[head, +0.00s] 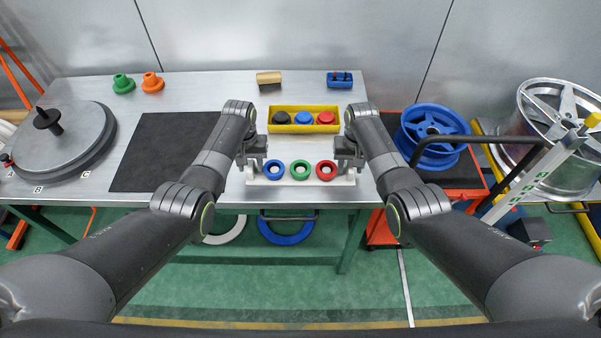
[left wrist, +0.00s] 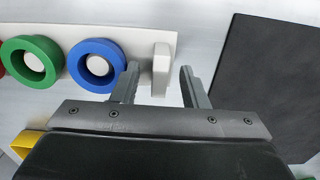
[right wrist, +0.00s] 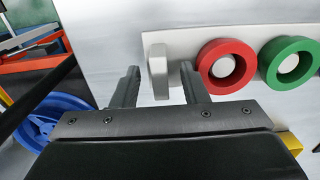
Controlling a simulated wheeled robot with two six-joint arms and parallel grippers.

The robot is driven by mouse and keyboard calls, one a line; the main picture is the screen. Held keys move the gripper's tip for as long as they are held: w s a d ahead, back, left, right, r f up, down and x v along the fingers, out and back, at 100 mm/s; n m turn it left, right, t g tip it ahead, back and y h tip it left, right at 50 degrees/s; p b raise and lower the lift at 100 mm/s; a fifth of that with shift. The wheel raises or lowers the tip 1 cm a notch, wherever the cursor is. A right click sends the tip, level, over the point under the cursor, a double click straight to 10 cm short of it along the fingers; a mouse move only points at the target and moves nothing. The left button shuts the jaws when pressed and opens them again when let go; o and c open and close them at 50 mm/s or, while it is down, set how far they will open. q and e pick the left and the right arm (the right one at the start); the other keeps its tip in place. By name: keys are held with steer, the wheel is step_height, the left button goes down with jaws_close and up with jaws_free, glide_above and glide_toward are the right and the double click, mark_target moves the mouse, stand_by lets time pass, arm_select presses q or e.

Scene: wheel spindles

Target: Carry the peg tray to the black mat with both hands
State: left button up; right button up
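The peg tray (head: 281,180) is a white board near the table's front edge, with a blue ring (head: 276,168), a green ring (head: 300,169) and a red ring (head: 326,170) on its pegs. My left gripper (head: 251,165) is at the tray's left end. In the left wrist view its open fingers (left wrist: 158,84) stand on either side of the white end handle (left wrist: 161,69), with a gap visible. My right gripper (head: 349,166) is at the right end. In the right wrist view its open fingers (right wrist: 160,84) straddle the other end handle (right wrist: 157,71). The black mat (head: 150,155) lies flat and bare, left of the tray.
A yellow bin (head: 304,128) with black, blue and red parts stands just behind the tray. A grey turntable (head: 65,150) sits at the table's left. Green and orange cones (head: 152,82), a wooden block (head: 269,78) and a blue block (head: 340,78) stand at the back.

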arm_select(q)
steer(key=shift+f, duration=0.45)
arm_select(e)
steer(key=shift+f, duration=0.4)
arm_select(q)
jaws_close()
arm_select(e)
jaws_close()
